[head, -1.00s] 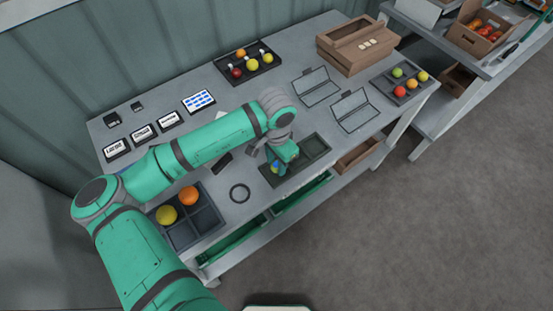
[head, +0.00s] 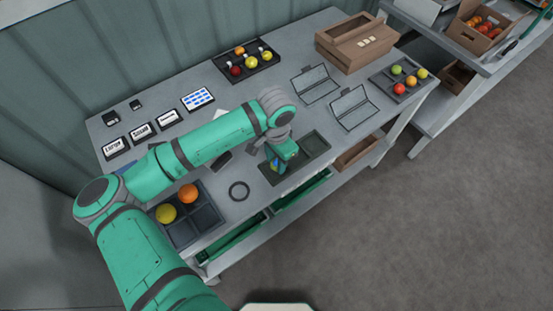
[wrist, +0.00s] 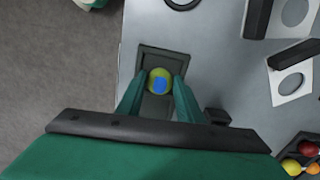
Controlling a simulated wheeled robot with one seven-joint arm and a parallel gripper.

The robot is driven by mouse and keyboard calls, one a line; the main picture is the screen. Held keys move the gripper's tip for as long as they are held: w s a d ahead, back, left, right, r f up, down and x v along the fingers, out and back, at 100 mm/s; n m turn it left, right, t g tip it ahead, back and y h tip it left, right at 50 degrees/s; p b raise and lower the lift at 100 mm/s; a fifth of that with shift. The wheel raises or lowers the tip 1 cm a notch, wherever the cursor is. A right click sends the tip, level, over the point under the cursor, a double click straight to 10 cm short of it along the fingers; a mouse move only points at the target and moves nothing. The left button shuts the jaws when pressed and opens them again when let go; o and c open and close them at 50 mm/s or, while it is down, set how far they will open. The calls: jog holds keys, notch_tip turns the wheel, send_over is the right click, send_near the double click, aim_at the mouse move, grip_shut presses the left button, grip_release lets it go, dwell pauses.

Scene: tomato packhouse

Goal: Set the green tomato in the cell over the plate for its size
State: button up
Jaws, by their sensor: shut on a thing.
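My gripper (wrist: 158,88) is shut on a yellow-green tomato (wrist: 160,73) with a blue patch on top. In the wrist view the tomato sits between the two green fingers, over one cell of a dark tray (wrist: 148,52). In the head view my gripper (head: 277,167) is at the near-left end of this dark tray (head: 325,150) at the table's front edge; its other cell looks empty. I cannot tell whether the tomato touches the cell floor. White plates (wrist: 292,88) with round grey marks show in the wrist view. Several small label cards (head: 117,147) stand at the back left.
A celled tray (head: 207,215) at front left holds yellow and orange fruit. A dark ring (head: 239,191) lies beside it. Two hinged frames (head: 354,108), a brown box (head: 345,62) and two fruit trays (head: 372,84) (head: 222,80) stand farther back.

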jog(key=shift+f, duration=0.35)
jog(key=o, duration=0.8)
jog(key=shift+c, duration=1.4)
jog(key=shift+r, duration=3.5)
